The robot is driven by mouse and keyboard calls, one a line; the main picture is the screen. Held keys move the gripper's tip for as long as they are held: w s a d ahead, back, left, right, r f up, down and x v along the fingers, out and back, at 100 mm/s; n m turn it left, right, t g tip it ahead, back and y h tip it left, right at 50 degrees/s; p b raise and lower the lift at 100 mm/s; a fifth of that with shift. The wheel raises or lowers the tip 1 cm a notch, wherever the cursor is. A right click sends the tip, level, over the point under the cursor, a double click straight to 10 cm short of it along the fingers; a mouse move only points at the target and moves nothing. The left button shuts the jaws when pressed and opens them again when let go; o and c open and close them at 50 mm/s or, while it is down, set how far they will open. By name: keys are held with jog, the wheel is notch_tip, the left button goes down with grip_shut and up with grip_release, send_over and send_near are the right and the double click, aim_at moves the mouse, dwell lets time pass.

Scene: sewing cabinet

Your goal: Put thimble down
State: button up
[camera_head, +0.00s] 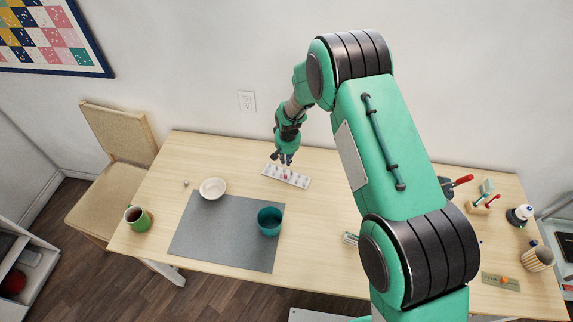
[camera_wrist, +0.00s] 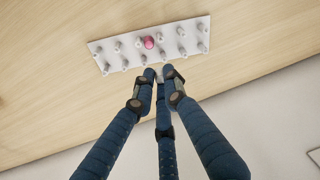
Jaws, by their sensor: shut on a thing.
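My gripper (camera_head: 283,158) is above the white pegged rack (camera_head: 271,172) at the back of the table. In the wrist view its fingers are drawn close together, shut on the small thimble (camera_wrist: 160,75), which they mostly hide. The fingertips are near the edge of the rack (camera_wrist: 98,47) in that view; I cannot tell the exact height. The rack bears two rows of pale pegs, with a pink piece (camera_wrist: 149,42) on one of the pegs.
A grey mat (camera_head: 200,235) lies left of centre, with a white bowl (camera_head: 212,188) and a teal cup (camera_head: 270,220). A green mug (camera_head: 137,218) stands at the left. Bare wood surrounds the rack.

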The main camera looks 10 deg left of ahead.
jog(key=shift+f, duration=1.6)
jog(key=shift+f+b, duration=0.5)
jog(key=shift+f, duration=0.15)
jog(key=o, duration=0.7)
jog(key=shift+r, duration=0.2)
jog(key=shift+r+p, duration=0.55)
jog(key=shift+r, duration=0.2)
notch_tip(320, 180, up, 11)
jog(key=s, duration=0.1)
jog(key=shift+s+d+r, duration=0.15)
jog(key=shift+s+d, duration=0.15)
